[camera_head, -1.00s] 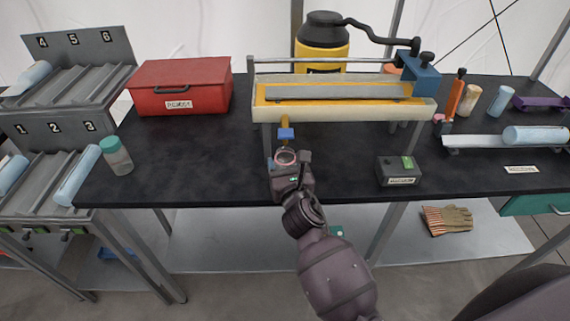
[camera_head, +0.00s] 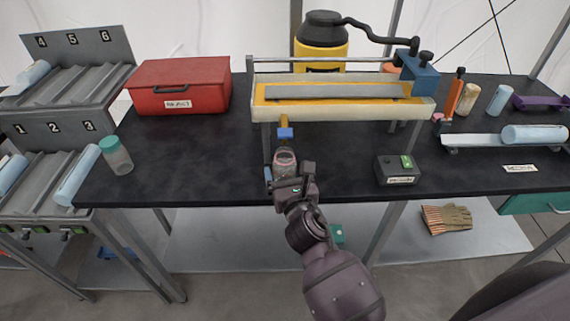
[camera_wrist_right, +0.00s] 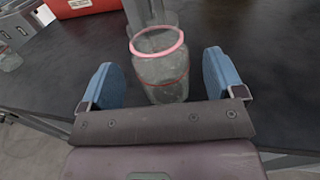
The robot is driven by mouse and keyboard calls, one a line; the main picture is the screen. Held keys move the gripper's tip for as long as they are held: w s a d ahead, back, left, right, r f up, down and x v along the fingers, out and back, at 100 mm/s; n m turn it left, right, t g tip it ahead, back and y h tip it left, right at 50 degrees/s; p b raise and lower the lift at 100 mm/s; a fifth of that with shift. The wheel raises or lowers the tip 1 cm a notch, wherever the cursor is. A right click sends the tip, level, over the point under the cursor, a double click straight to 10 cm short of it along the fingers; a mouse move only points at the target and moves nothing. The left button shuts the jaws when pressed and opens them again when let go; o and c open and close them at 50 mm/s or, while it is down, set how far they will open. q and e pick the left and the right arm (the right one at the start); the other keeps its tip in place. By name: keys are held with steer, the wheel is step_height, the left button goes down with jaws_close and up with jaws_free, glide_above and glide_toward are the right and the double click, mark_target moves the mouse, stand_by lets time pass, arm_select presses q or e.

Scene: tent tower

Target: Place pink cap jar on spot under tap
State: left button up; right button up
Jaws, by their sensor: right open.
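The pink cap jar (camera_head: 285,158) is a clear jar with a pink ring at its top. It stands upright on the black table below the tap (camera_head: 285,133), which has a blue end and hangs from the front of the long trough. In the right wrist view the jar (camera_wrist_right: 162,65) stands just ahead of the gap between the blue fingers. My right gripper (camera_head: 288,172) is open, with a finger to each side of the jar's near part and visible gaps. Any spot mark under the jar is hidden. My left gripper is not in view.
A teal-capped jar (camera_head: 115,155) stands at the table's left end. A red box (camera_head: 180,87) is at the back left. A dark box with a green button (camera_head: 398,170) sits right of the gripper. The trough (camera_head: 340,108) overhangs behind the jar. Table between teal-capped jar and gripper is clear.

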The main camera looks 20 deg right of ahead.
steer(key=s, duration=0.9)
steer(key=s+d+f+m+g, duration=0.3)
steer(key=s+d+f+m, duration=0.2)
steer(key=m, duration=1.2)
steer(key=s+d+f+m+g+y, duration=0.1)
steer(key=s+d+f+m+g, duration=0.2)
steer(key=m, duration=1.4)
steer(key=s+d+f, duration=0.3)
steer(key=s+f, duration=0.4)
steer(key=f, duration=0.2)
steer(key=shift+g, duration=0.3)
